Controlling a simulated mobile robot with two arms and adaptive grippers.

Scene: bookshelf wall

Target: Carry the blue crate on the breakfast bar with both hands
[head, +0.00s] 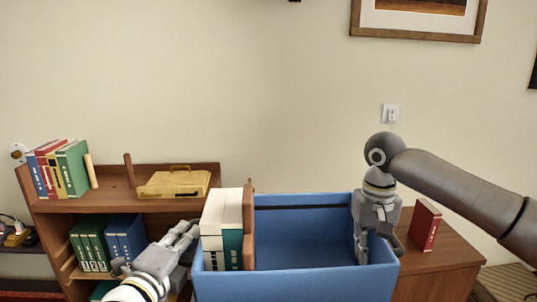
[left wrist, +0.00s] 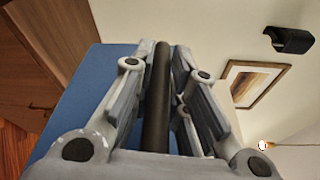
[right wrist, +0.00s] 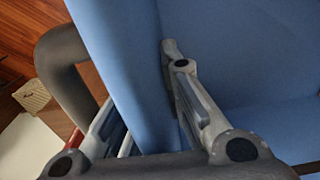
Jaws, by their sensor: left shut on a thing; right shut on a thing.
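The blue crate (head: 300,285) is in front of me in the head view, with white and green books (head: 222,225) and a brown wooden piece (head: 249,230) standing upright at its left end. My left gripper (head: 188,238) is at the crate's left side. In the left wrist view its fingers (left wrist: 160,75) are shut around a dark bar (left wrist: 158,95) beside the blue wall. My right gripper (head: 372,248) is at the crate's right end. In the right wrist view its fingers straddle the blue wall (right wrist: 125,70), one inside. No breakfast bar is visible.
A wooden bookshelf (head: 120,205) with books and a yellow case (head: 175,184) stands behind at left. A brown cabinet (head: 440,262) with a red book (head: 425,225) stands at right. A framed picture (head: 420,38) hangs on the wall.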

